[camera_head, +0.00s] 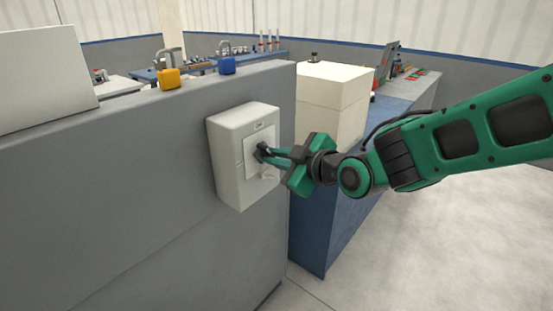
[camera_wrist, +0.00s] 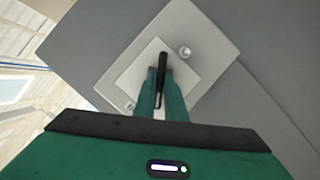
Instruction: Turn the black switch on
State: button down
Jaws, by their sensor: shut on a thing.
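A white switch box (camera_head: 229,160) is fixed to the side of a grey panel. The black switch (camera_head: 262,152) sits on its square face plate. My green gripper (camera_head: 266,154) reaches it from the right, with its fingertips at the switch. In the wrist view, the black switch (camera_wrist: 162,67) stands upright in that picture between the two green fingertips (camera_wrist: 162,88). The fingers are shut on it, and they hide its lower part. The white box (camera_wrist: 205,40) and its face plate appear turned diagonally there.
A cream box (camera_head: 333,95) stands on a blue bench (camera_head: 325,215) behind my gripper. The floor at right is clear.

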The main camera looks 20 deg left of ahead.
jog(key=m+g, duration=0.2)
jog(key=m, duration=0.1)
jog(key=shift+w+d+r+y, duration=0.15)
jog(key=shift+w+d+y, duration=0.05)
jog(key=shift+w+y, duration=0.1)
jog(key=shift+w+m+g+y, duration=0.1)
jog(key=shift+m+g+y, duration=0.3)
jog(key=shift+m, duration=0.5)
jog(key=shift+r, duration=0.15)
jog(key=c, duration=1.9)
grip_release()
jog(key=shift+o, duration=0.4)
jog(key=shift+g, duration=0.3)
jog(key=v, duration=1)
jog(key=shift+d, duration=0.25)
jog(key=shift+r, duration=0.1)
